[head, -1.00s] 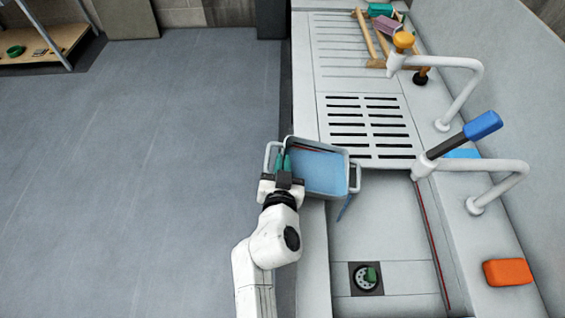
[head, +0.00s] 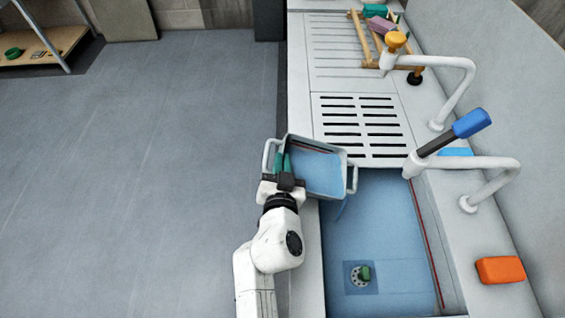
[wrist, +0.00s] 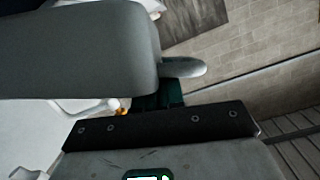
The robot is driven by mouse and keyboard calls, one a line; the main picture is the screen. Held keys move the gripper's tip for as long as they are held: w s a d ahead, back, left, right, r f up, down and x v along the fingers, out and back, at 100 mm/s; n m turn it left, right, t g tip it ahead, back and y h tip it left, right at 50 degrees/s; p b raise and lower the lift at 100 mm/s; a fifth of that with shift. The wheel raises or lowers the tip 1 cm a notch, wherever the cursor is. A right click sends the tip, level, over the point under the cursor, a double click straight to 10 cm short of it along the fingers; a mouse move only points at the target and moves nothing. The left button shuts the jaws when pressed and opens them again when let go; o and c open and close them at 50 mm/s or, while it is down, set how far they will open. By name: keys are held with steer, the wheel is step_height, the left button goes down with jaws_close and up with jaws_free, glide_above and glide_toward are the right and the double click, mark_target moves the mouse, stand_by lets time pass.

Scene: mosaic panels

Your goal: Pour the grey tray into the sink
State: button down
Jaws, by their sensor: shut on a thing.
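The grey tray (head: 318,143) has loop handles and blue liquid (head: 316,172) inside. It is at the left edge of the sink (head: 311,250), tilted toward it. A thin blue stream (head: 342,207) runs from its lower right corner into the sink. My gripper (head: 284,165) has green fingers shut on the tray's near left side. The wrist view shows the tray's grey underside or wall (wrist: 75,50) close up beside the green fingers (wrist: 160,95); their exact contact is hidden. Blue water (head: 375,225) covers the sink floor.
A green piece (head: 365,273) sits on the sink drain. White taps (head: 490,165) stand on the right, one with a blue handle (head: 471,124). An orange block (head: 500,270) lies on the right ledge. A slotted drainboard (head: 360,127) is behind.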

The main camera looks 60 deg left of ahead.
steer(key=shift+w+d+r+m+y, duration=0.3)
steer(key=shift+d+r, duration=0.25)
steer(key=shift+r, duration=0.1)
steer(key=shift+w+d+r+m+t, duration=0.15)
steer(key=shift+w+d+m+t, duration=0.15)
steer(key=shift+d, duration=0.25)
steer(key=shift+w+d+r+m+y, duration=0.1)
steer(key=shift+w+d+m+y, duration=0.15)
steer(key=shift+d, duration=0.15)
steer(key=shift+w+d+r+m+y, duration=0.15)
steer(key=shift+d+y, duration=0.1)
steer(key=shift+d, duration=0.15)
steer(key=shift+w+d+r+m+y, duration=0.2)
steer(key=shift+w+d+r+m, duration=0.1)
steer(key=shift+d+r, duration=0.2)
steer(key=shift+w+d+r+m+y, duration=0.2)
steer(key=shift+w+d+r+m, duration=0.1)
steer(key=shift+d+r, duration=0.15)
